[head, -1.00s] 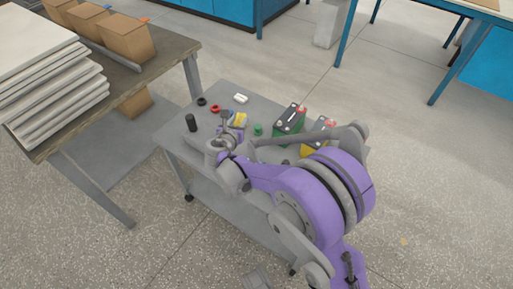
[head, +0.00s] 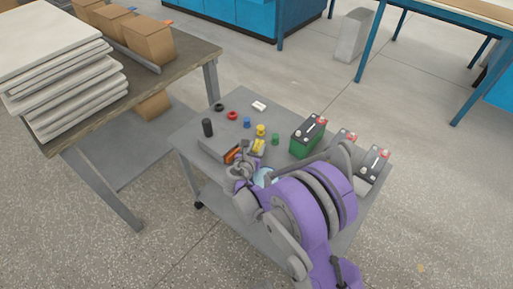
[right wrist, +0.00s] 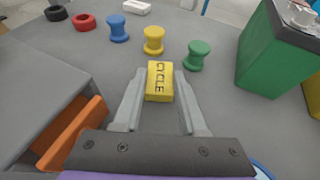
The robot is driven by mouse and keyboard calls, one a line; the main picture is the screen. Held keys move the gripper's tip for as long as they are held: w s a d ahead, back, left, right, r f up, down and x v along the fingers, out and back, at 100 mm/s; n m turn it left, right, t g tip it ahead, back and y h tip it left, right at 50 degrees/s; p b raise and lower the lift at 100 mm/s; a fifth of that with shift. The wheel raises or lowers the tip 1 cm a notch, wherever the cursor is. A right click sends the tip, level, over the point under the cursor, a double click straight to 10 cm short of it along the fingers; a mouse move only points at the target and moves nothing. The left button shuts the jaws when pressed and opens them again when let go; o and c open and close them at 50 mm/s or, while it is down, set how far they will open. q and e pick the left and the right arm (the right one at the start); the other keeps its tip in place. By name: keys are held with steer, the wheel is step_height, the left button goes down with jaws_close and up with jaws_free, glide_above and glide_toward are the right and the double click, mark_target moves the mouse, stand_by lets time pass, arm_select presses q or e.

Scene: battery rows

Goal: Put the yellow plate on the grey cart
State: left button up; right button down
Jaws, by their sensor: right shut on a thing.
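The yellow plate (right wrist: 159,80), a small block with the dark word CYCLE on it, is between the two fingers of my right gripper (right wrist: 160,92), which is shut on it. In the head view the plate (head: 258,147) shows just beyond my right gripper (head: 256,153). The grey cart (head: 183,133) stands under them, and its grey top fills most of the wrist view. I cannot tell whether the plate touches the cart top. My left gripper is out of view.
Beyond the plate stand a blue spool (right wrist: 118,28), a yellow spool (right wrist: 153,40) and a green spool (right wrist: 197,54). A green battery (head: 307,137) is to the right. A grey box (right wrist: 40,88) with an orange part (right wrist: 72,132) is to the left. A black cylinder (head: 207,127) stands near it.

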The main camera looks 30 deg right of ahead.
steer(key=c, duration=0.8)
jaws_free()
steer(key=shift+f, duration=0.15)
steer(key=shift+o, duration=0.2)
